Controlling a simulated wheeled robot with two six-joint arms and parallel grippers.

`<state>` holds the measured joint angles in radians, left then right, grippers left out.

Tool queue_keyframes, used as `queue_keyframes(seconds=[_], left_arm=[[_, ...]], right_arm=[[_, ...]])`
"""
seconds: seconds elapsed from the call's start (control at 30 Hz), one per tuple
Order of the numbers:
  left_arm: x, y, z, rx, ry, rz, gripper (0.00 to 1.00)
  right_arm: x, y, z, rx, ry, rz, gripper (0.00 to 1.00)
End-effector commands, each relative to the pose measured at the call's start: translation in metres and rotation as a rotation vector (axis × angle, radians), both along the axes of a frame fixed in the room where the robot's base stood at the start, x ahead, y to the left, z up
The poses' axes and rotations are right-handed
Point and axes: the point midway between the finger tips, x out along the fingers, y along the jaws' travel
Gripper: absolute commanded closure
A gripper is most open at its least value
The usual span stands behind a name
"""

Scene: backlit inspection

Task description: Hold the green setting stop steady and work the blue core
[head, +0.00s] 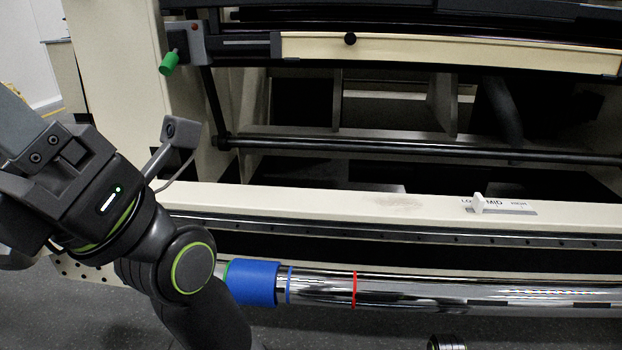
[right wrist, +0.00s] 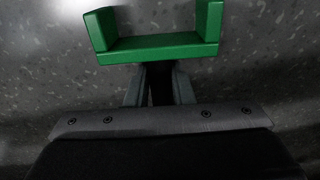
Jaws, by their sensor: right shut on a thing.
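The blue core (head: 252,282) is a short blue sleeve at the left end of a shiny chrome roll (head: 420,292). My left arm covers its left side, where a thin green edge shows. In the right wrist view my right gripper (right wrist: 158,78) is shut on a green U-shaped piece (right wrist: 152,48), which looks like the setting stop. The piece's two prongs point away from the gripper, with nothing between them. My left arm comes in from the left in the head view, but its fingertips do not show. The right gripper does not show in the head view.
A green knob (head: 169,63) sits on a grey bracket at the upper left. A cream rail (head: 360,205) with a white slider (head: 479,203) near a LO/MID/HIGH scale runs above the roll. Blue and red rings (head: 354,289) mark the roll. Speckled floor lies below.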

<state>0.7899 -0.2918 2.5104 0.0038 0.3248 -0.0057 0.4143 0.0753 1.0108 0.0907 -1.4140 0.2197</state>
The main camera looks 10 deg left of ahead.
Motion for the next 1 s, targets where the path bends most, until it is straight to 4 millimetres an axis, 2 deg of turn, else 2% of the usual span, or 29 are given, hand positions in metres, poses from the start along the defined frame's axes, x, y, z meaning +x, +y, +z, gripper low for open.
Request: queue_keyframes(seconds=[0.47, 0.5, 0.7, 1.0], left_arm=[[0.0002, 0.0, -0.0004, 0.0, 0.001, 0.0, 0.32], [0.0004, -0.0001, -0.0004, 0.0, 0.001, 0.0, 0.32], [0.0013, -0.0003, -0.0005, 0.003, 0.004, 0.001, 0.32], [0.0005, -0.0001, -0.0002, 0.001, 0.002, 0.001, 0.32]], right_arm=[[-0.0001, -0.0002, -0.0009, 0.0, -0.001, 0.0, 1.0], [-0.0001, -0.0002, -0.0009, 0.0, -0.001, 0.0, 0.78], [-0.0001, -0.0002, -0.0007, 0.0, -0.001, 0.0, 0.53], [0.0002, 0.0, 0.0013, 0.0, -0.001, 0.0, 0.53]])
